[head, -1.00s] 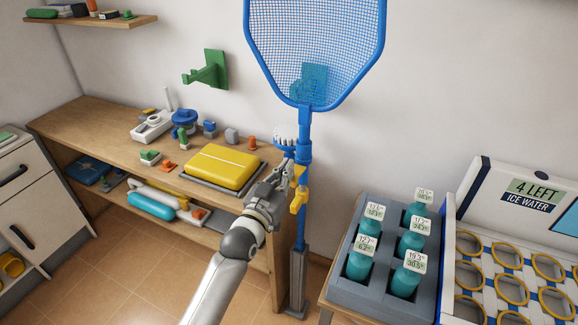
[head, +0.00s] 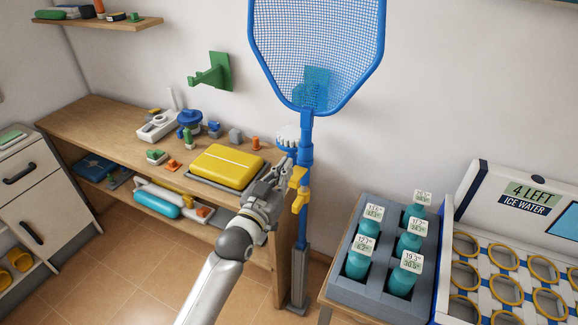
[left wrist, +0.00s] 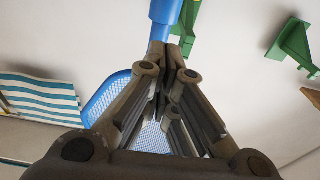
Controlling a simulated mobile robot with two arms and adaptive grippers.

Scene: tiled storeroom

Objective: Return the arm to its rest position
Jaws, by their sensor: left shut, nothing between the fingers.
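My left arm reaches up from the bottom of the head view. Its gripper (head: 282,170) is shut and empty, close to the blue pole of a net (head: 305,215), by the yellow parts (head: 299,190) on the pole. I cannot tell whether it touches the pole. The blue net (head: 318,50) stands upright on its pole in a grey base (head: 298,280). In the left wrist view the closed fingers (left wrist: 172,52) show against the blue pole (left wrist: 163,12), with the blue mesh (left wrist: 108,95) behind them. My right gripper is not in view.
A wooden bench (head: 85,118) with a yellow case (head: 225,165) and small items lies left of the pole. A grey rack (head: 350,287) of teal bottles and a white ice-water box (head: 478,180) stand at right. Green brackets (head: 212,72) are on the wall. Tiled floor (head: 140,265) is open at lower left.

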